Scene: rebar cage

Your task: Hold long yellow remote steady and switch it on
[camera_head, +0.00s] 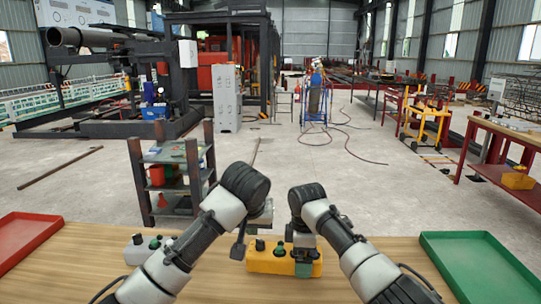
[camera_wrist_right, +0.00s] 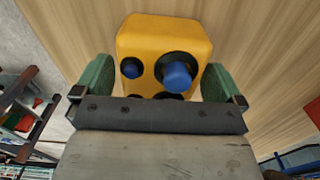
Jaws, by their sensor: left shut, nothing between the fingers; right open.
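The long yellow remote (camera_head: 267,266) lies on the wooden table in the head view, with dark knobs on its top. In the right wrist view the yellow remote (camera_wrist_right: 150,35) shows one end with a large blue button and a smaller blue one. My right gripper (camera_head: 303,266) is open over its right part. In the right wrist view its green fingers (camera_wrist_right: 153,80) stand on either side of the remote, and I cannot tell whether they touch it. My left gripper (camera_head: 238,250) is shut and empty, near the remote's left end.
A red tray (camera_head: 22,238) is at the far left and a green tray (camera_head: 478,264) at the right. A dark shelf rack (camera_head: 140,178) stands beyond the table.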

